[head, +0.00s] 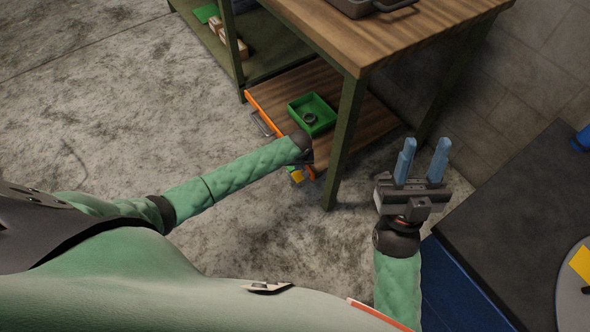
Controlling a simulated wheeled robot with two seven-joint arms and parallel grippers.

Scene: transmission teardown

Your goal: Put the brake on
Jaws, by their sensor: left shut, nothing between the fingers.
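I cannot make out a brake for certain. A low wooden platform (349,118) with an orange edge stands under the workbench. Small yellow and green parts (297,175) show at its near corner, too small to identify. My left gripper (306,160) is at that corner, mostly hidden behind its own wrist. It is shut, with nothing seen in it; I cannot tell whether it touches the corner. My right gripper (422,164) has its two blue fingers apart and empty, to the right of the bench leg.
A green bin (313,114) with a dark ring part (310,118) sits on the platform. The workbench (400,32) and its green leg (345,145) stand between my grippers. A dark-topped blue cabinet (520,200) is at right. The floor at left is clear.

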